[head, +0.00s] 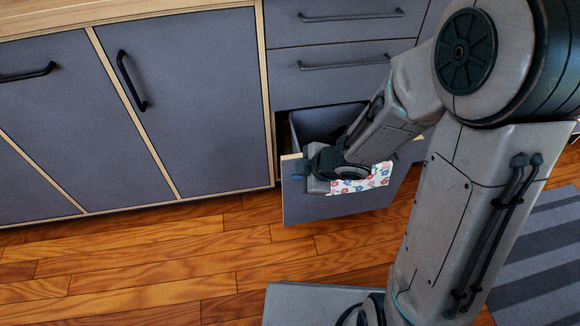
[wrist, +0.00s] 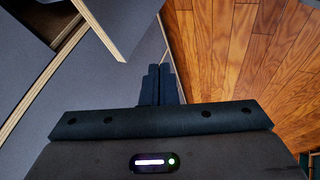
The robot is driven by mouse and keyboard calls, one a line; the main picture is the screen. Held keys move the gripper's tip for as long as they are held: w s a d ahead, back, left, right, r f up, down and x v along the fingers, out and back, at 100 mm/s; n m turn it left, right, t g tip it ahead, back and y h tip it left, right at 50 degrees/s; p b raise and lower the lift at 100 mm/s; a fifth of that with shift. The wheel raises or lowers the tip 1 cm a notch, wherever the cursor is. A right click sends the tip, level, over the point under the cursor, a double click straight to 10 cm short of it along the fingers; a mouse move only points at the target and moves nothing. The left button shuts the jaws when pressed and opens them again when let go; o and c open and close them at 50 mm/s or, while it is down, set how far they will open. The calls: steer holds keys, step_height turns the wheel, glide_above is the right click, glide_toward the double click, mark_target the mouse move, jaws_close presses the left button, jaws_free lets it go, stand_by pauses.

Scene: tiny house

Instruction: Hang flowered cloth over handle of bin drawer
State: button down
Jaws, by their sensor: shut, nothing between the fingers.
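The flowered cloth (head: 378,178), white with red and blue flowers, lies against the upper front of the open bin drawer (head: 300,207) in the head view. My wrist and gripper cover its upper and left parts, so I cannot tell how it sits on the handle, which is also hidden. My gripper (head: 299,170) is at the drawer's left front corner, left of the cloth. In the wrist view its fingers (wrist: 160,82) are together and empty.
Grey cabinet doors (head: 185,95) with black handles stand left of the drawer. Two closed drawers (head: 335,30) are above it. The wooden floor (head: 150,260) in front is clear. A striped grey rug (head: 540,260) lies at the right.

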mark_target(290, 165)
steer(key=w+a+f, duration=0.1)
steer(key=w+f+b, duration=0.1)
steer(key=w, duration=0.1)
steer(key=w+a, duration=0.1)
steer(key=w, duration=0.1)
steer(key=shift+a+f, duration=0.35)
steer(key=shift+f, duration=0.05)
